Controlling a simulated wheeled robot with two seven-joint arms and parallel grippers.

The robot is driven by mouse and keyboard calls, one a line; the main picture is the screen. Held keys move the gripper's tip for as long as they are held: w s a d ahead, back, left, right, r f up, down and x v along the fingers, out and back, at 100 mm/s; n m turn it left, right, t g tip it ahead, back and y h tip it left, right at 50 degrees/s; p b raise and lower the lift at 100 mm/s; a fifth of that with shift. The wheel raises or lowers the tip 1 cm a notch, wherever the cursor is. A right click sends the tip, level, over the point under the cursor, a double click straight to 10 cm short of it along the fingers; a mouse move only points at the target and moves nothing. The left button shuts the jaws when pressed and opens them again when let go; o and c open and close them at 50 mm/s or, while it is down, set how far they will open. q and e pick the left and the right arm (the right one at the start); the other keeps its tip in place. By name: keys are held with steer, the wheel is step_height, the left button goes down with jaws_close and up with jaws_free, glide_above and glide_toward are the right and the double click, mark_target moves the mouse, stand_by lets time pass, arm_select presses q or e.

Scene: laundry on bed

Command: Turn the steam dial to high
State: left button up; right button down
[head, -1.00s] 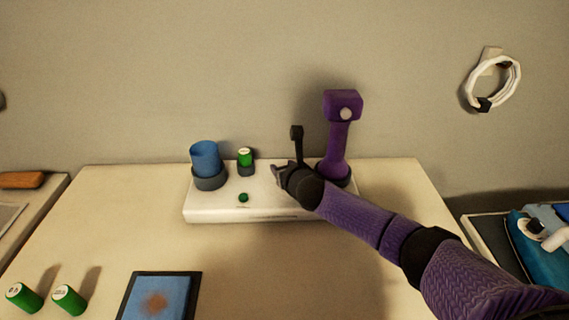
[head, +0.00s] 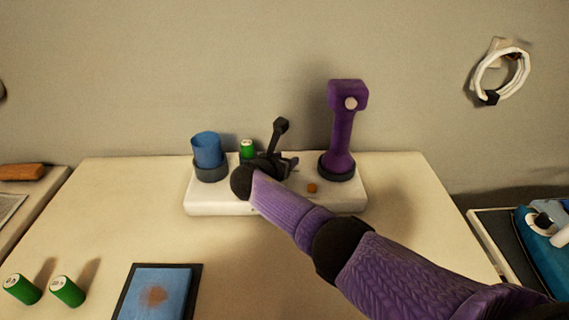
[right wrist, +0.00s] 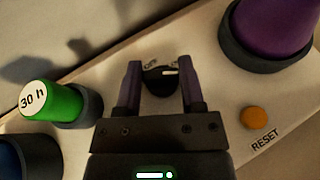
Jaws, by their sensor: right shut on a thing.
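A white base unit (head: 218,202) stands on the table against the wall. In the right wrist view, a black dial (right wrist: 159,80) with a white mark sits on the panel between my fingertips. The mark points to the right, and small lettering beside the dial is too small to read surely. My right gripper (right wrist: 160,85) is shut on the dial. In the head view my right gripper (head: 286,166) is over the middle of the unit and hides the dial. My left gripper is in neither view.
A purple steamer (head: 341,135) stands right of the gripper, an orange reset button (head: 312,188) in front of it. A blue cup (head: 207,152) and green canister (head: 247,149) are on the left. Two green canisters (head: 67,291) and a framed blue pad (head: 160,290) lie in front.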

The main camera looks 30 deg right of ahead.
steer(key=shift+m+g+b, duration=0.3)
steer(key=shift+m+g, duration=0.1)
steer(key=shift+g, duration=0.1)
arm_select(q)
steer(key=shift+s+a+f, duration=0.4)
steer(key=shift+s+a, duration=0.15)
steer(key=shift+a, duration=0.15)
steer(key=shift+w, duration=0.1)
arm_select(e)
steer(key=c, duration=0.6)
jaws_free()
steer(key=o, duration=0.4)
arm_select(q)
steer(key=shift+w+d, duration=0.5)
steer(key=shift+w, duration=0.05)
